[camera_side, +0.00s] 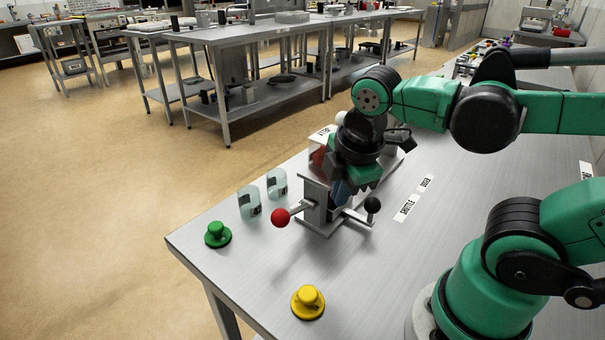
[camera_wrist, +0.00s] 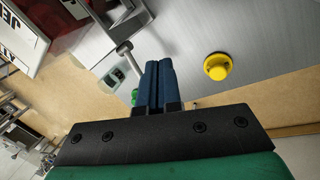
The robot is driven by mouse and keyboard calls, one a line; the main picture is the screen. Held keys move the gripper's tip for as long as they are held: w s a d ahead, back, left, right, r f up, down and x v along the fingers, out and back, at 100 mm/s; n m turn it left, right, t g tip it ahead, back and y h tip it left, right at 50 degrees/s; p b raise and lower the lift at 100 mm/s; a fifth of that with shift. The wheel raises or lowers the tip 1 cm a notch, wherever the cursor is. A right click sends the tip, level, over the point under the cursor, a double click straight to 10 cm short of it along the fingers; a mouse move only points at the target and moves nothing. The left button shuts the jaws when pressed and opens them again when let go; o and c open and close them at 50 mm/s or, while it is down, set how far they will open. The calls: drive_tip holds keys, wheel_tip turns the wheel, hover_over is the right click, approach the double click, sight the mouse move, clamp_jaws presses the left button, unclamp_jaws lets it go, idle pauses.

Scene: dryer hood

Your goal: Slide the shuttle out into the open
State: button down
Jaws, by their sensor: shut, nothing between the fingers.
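The grey metal hood device (camera_side: 317,205) stands on the steel table. A lever with a red ball (camera_side: 280,218) sticks out at its left, and a rod with a black ball (camera_side: 372,204) sticks out at its right. A flat label reading SHUTTLE (camera_side: 407,208) lies on the table right of the black ball. I cannot make out the shuttle itself. My gripper (camera_side: 338,197) points down over the device, partly hiding it. In the wrist view its blue fingers (camera_wrist: 158,82) are together and empty. Whether they touch the device cannot be told.
A green knob (camera_side: 217,234) and a yellow knob (camera_side: 308,301) sit near the table's front and left edges. Two clear cups (camera_side: 249,202) stand left of the device. A second label (camera_side: 427,182) lies behind the SHUTTLE label. The table right of the labels is clear.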

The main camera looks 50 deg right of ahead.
drive_tip(key=d+f+n, duration=0.1)
drive_tip(key=f+n, duration=0.1)
drive_tip(key=f, duration=0.1)
drive_tip(key=s+d+f+n+g, duration=0.1)
drive_tip(key=f+n, duration=0.2)
drive_tip(key=s+d+f+n+g+h, duration=0.1)
drive_tip(key=f+n, duration=0.1)
drive_tip(key=f, duration=0.1)
drive_tip(key=shift+s+d, duration=0.1)
drive_tip(key=shift+d, duration=0.2)
drive_tip(key=shift+w+d+r, duration=0.1)
drive_tip(key=shift+d+r, duration=0.05)
drive_tip(key=shift+d, duration=0.5)
drive_tip(key=shift+w+d+r, duration=0.15)
drive_tip(key=shift+d, duration=0.45)
drive_tip(key=shift+w+d+r, duration=0.1)
drive_tip(key=shift+d+r, duration=0.05)
drive_tip(key=shift+d, duration=0.5)
drive_tip(key=d, duration=1.1)
